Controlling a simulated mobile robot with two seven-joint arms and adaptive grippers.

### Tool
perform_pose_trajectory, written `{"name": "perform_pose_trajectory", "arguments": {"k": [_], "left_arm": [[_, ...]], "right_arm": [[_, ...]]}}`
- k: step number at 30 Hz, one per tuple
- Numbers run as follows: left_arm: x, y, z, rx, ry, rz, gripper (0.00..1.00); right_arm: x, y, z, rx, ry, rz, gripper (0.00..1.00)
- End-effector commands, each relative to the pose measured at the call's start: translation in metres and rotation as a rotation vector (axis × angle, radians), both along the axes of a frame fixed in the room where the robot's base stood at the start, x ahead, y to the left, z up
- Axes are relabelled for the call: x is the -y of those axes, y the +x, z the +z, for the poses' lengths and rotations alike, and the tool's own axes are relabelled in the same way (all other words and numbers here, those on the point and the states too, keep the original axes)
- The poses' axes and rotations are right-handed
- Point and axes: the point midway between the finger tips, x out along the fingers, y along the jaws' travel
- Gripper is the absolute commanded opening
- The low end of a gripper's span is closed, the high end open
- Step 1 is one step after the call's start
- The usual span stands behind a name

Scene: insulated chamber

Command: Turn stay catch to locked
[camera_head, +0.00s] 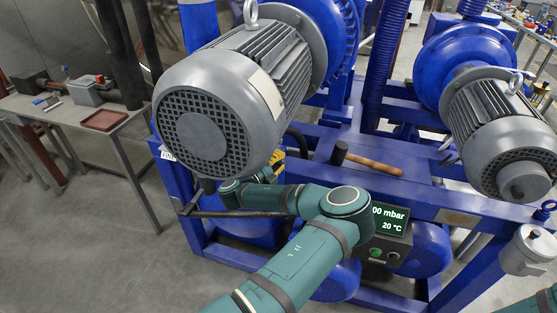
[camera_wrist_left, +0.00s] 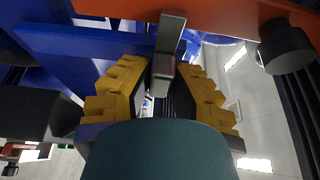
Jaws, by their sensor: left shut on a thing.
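The grey metal lever that looks like the stay catch (camera_wrist_left: 165,72) hangs down between the yellow fingers of my left gripper (camera_wrist_left: 160,84) in the left wrist view. The fingers are closed on it, one on each side. In the head view my left gripper (camera_head: 277,158) shows only as a bit of yellow below the big grey motor; the motor and my own arm hide most of it, and the catch cannot be made out there. Whether the catch sits in its locked position cannot be told. My right gripper is not clearly visible.
The large grey motor (camera_head: 205,120) overhangs my left wrist. A dark rod (camera_head: 225,214) runs beside my forearm. A hammer (camera_head: 365,160) lies on the blue frame (camera_head: 430,203). A display box (camera_head: 388,240) stands near my arm. An orange bar (camera_wrist_left: 235,12) crosses the wrist view's top.

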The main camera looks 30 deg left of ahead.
Motion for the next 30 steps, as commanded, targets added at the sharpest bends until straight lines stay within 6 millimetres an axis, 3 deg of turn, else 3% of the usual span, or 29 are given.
{"name": "perform_pose_trajectory", "arguments": {"k": [6, 7, 9, 20, 30], "left_arm": [[0.0, 0.001, 0.002, 0.006, 0.002, -0.001, 0.0], [0.0, 0.001, 0.002, 0.005, 0.002, -0.001, 0.3], [0.0, 0.001, 0.002, 0.005, 0.001, -0.001, 0.48], [-0.001, -0.003, 0.001, 0.002, 0.0, 0.001, 0.48], [-0.01, -0.054, 0.002, 0.004, -0.002, 0.005, 0.48]], "right_arm": [[0.0, 0.0, 0.0, 0.0, 0.0, 0.0, 0.47], [0.0, 0.0, 0.0, 0.0, 0.0, 0.0, 0.47], [0.0, 0.0, 0.0, 0.0, 0.0, 0.0, 0.47], [0.0, 0.0, 0.0, 0.0, 0.0, 0.001, 0.47], [0.0, 0.0, 0.0, 0.0, 0.0, 0.0, 0.47]]}}
